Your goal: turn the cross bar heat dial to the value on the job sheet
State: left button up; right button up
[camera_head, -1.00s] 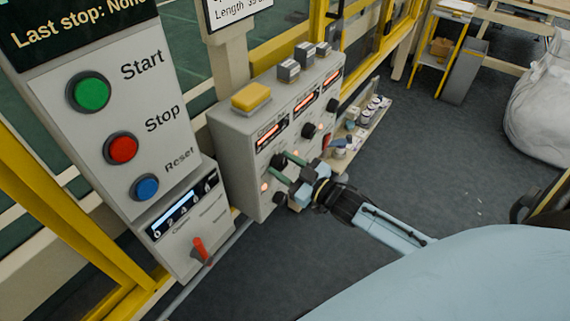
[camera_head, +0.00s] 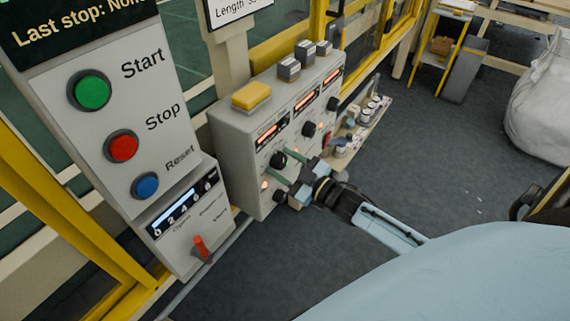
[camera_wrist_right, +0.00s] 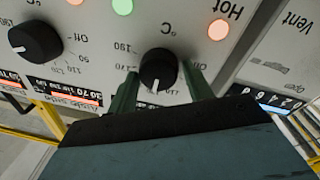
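The grey heater panel (camera_head: 235,150) stands left of centre in the head view, with black dials and lit red displays. Its leftmost upper dial (camera_head: 278,160) sits under the first display, whose label is too small to read surely. In the right wrist view the same black dial (camera_wrist_right: 159,70) has a degree scale around it. My right gripper (camera_head: 284,167) reaches the panel from the right. In the wrist view its two green fingers (camera_wrist_right: 161,85) stand on either side of the dial, with small gaps. The white sign (camera_head: 238,10) is cut off at the top. My left gripper is out of view.
A control box with green Start (camera_head: 91,90), red Stop (camera_head: 122,146) and blue Reset buttons stands at left, above a red lever (camera_head: 200,246). Another dial (camera_wrist_right: 35,42) is beside the fingers in the wrist view. A low shelf of small items (camera_head: 360,130) is behind the panel.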

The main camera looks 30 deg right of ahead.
jog(key=shift+o, duration=1.1)
jog(key=shift+s, duration=0.1)
jog(key=v, duration=1.3)
jog(key=s+f+m+g+h, duration=0.35)
jog(key=s+f, duration=0.25)
jog(key=f, duration=0.8)
jog(key=s+f+m+g+h, duration=0.2)
jog(key=s+f+g, duration=0.3)
jog(key=f, duration=0.9)
jog(key=s+a+f+g, duration=0.4)
jog(key=s+f, duration=0.2)
jog(key=s, duration=0.4)
jog(key=s+a+f+g, duration=0.4)
jog(key=s+f, duration=0.2)
jog(key=s, duration=0.4)
jog(key=shift+s+f+m, duration=0.3)
jog(key=shift+m, duration=0.15)
